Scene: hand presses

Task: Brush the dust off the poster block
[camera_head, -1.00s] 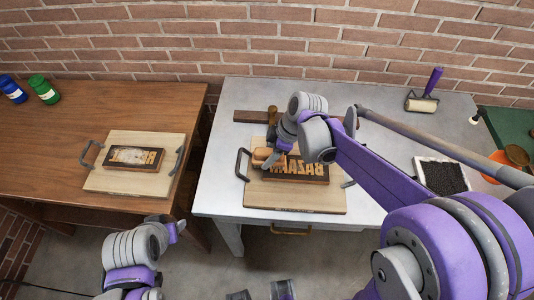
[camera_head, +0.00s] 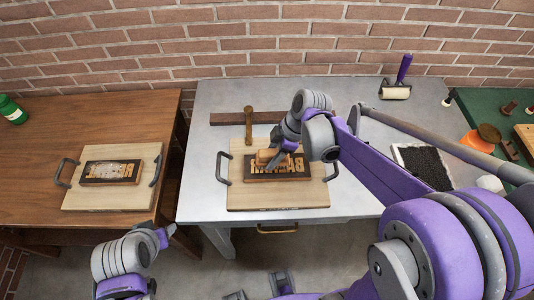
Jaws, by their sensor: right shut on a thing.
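A dark poster block (camera_head: 291,177) with raised orange mirror-like letters lies on a pale wooden board (camera_head: 277,200) on the grey table. My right gripper (camera_head: 282,152) is shut on a wooden brush (camera_head: 268,156). The brush is over the block's left-middle part and hides some letters; whether it touches the block I cannot tell. A second similar block (camera_head: 111,171), with a pale greyish patch over its letters, lies on another handled board (camera_head: 100,202) on the brown table at left. My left gripper (camera_head: 166,236) is low in front of the tables, apart from everything; its fingers are too small to read.
A dark bar (camera_head: 228,118) and a brass-coloured upright piece (camera_head: 248,122) are behind the board. A purple-handled roller (camera_head: 397,91) stands at the back right. A black textured tray (camera_head: 423,165) is at right, partly behind my arm. A green jar (camera_head: 12,110) stands far left.

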